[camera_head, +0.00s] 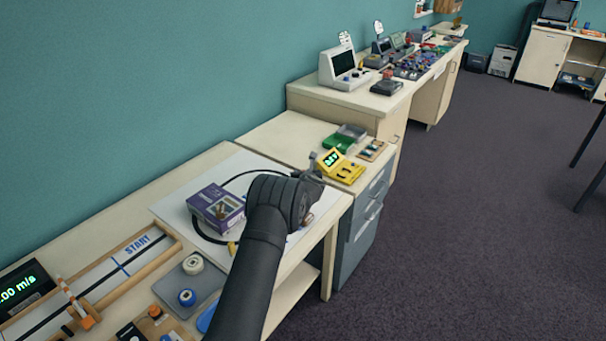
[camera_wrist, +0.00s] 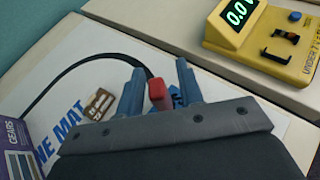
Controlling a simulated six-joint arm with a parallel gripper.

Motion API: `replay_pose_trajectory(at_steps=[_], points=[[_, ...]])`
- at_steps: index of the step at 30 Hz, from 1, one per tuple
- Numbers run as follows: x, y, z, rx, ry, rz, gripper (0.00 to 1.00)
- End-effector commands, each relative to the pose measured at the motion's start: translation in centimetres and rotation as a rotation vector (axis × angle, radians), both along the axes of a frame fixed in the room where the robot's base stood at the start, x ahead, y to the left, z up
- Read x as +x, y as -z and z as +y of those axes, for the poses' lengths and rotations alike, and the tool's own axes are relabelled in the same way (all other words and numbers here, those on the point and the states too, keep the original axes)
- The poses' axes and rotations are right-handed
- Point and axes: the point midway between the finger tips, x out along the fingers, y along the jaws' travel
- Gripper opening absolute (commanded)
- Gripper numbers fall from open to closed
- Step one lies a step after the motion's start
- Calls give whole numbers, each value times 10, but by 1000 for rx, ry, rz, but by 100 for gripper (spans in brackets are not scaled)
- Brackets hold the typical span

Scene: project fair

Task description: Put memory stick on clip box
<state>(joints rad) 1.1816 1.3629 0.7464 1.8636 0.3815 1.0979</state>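A small red piece (camera_wrist: 158,92), possibly the memory stick, shows between the fingers of my gripper (camera_wrist: 159,88) in the wrist view. The fingers stand apart with gaps on both sides of it, over the white mat (camera_wrist: 75,55). I cannot tell whether the red piece joins the black cable behind it. In the head view my arm hides the fingertips and this piece. I cannot tell for certain which thing is the clip box. A green tray (camera_head: 338,142) and a grey box (camera_head: 351,131) stand on the desk beyond the mat.
A purple gears box (camera_head: 216,207) stands on the mat left of my wrist; it also shows in the wrist view (camera_wrist: 20,150). A small brown piece (camera_wrist: 98,103) lies nearby. A yellow meter (camera_head: 340,167) stands beyond the mat, near the green tray.

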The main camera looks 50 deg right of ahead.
Motion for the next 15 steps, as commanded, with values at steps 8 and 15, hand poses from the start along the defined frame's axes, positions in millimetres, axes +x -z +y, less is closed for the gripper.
replay_pose_trajectory(at_steps=[8, 15], points=[[0, -1, 0, 0, 0, 0, 34], [-10, -9, 9, 2, 1, -1, 34]])
